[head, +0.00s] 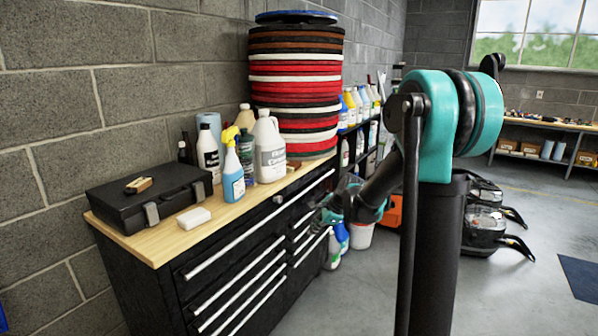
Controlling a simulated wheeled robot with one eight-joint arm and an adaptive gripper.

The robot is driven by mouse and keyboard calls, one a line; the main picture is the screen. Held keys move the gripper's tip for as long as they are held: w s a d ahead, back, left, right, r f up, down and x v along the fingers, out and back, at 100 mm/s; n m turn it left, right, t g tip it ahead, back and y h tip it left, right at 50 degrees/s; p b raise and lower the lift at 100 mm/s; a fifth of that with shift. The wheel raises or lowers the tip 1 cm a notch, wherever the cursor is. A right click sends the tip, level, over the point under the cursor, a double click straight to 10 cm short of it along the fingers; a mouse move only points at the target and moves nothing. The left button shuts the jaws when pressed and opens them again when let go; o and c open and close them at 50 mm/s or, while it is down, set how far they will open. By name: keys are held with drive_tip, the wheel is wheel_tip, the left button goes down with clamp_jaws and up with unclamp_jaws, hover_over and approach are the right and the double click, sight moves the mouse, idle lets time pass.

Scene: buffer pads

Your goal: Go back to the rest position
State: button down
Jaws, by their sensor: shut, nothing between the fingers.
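My arm rises on the right of the head view, with teal joints and dark links. It reaches back and left toward the front of the cabinet. My gripper (320,204) is small and dark, in front of the cabinet's right end. It looks shut and empty, and its fingers are hard to make out against the dark drawers. A tall stack of round buffer pads (295,85), in red, white, brown and black, stands at the right end of the worktop, apart from my gripper. A blue pad (296,17) tops the stack.
A black drawer cabinet with a wooden top (155,245) holds a black case (150,195), a white block (194,218), a blue spray bottle (233,175) and a white jug (269,150). Bottle shelves (360,145) stand behind. Black machines (485,220) stand right. Grey floor is open.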

drive_tip(key=s+d+f+n+h, duration=0.1)
drive_tip(key=s+d+n, duration=0.3)
drive_tip(key=s, duration=0.5)
drive_tip(key=s+d+f+n+h, duration=0.2)
drive_tip(key=s+d+n, duration=0.3)
drive_tip(key=s, duration=0.5)
drive_tip(key=s+d+f+n+h, duration=0.2)
drive_tip(key=s+d+n, duration=0.3)
drive_tip(key=s+n, duration=0.3)
drive_tip(key=shift+s+d+f, duration=0.2)
drive_tip(key=shift+s+f, duration=0.45)
drive_tip(key=shift+s, duration=0.6)
